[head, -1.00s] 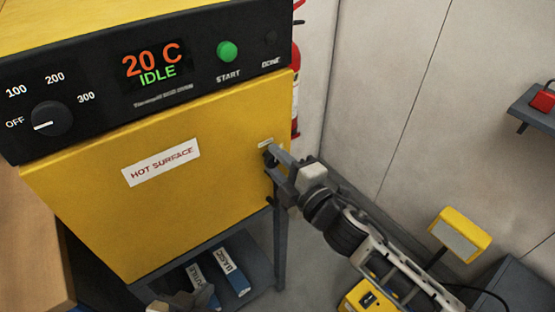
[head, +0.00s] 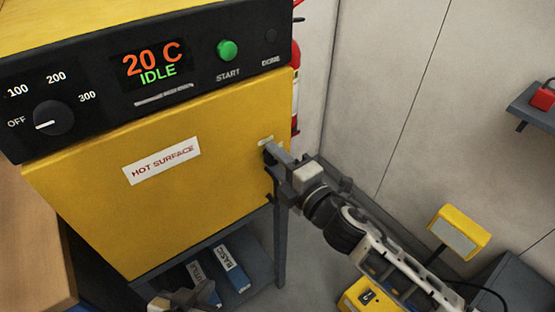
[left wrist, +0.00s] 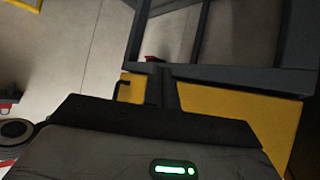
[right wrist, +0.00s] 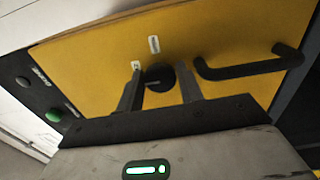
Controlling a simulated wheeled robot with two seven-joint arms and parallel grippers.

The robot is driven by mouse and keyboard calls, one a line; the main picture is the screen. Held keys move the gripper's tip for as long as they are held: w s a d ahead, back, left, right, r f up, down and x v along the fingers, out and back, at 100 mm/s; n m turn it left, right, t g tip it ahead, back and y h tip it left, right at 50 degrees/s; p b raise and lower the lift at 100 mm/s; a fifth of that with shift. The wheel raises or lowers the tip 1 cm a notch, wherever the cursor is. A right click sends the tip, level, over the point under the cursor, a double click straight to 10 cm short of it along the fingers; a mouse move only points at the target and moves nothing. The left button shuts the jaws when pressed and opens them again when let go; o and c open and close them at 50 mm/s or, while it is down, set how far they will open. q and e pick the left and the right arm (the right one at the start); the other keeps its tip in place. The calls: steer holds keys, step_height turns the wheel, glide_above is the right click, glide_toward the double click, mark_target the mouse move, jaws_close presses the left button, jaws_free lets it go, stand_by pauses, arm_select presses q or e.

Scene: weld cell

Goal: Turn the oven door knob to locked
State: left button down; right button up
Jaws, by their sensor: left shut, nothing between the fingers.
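The oven's yellow door (head: 110,215) is closed up against its frame. Its round black door knob (right wrist: 160,77) shows in the right wrist view; in the head view my gripper mostly hides it. My right gripper (head: 271,155) is at the door's right edge. In the right wrist view its fingers (right wrist: 160,80) stand apart on either side of the knob, with slight gaps seeming to show. Two small white labels (right wrist: 154,44) sit by the knob, too small to read. My left gripper (head: 205,296) is low by the shelf, shut and empty; its fingers (left wrist: 160,88) show in the left wrist view.
A black bar handle (right wrist: 250,68) is beside the knob. The control panel has a dial (head: 52,118) at OFF, a display (head: 153,62) reading 20 C IDLE and a green START button (head: 229,50). Blue boxes (head: 232,268) are on the lower shelf. A wooden surface (head: 30,245) is at left.

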steer(key=shift+o, duration=1.2)
steer(key=b+v, duration=0.2)
steer(key=v, duration=1.4)
steer(key=shift+b, duration=0.3)
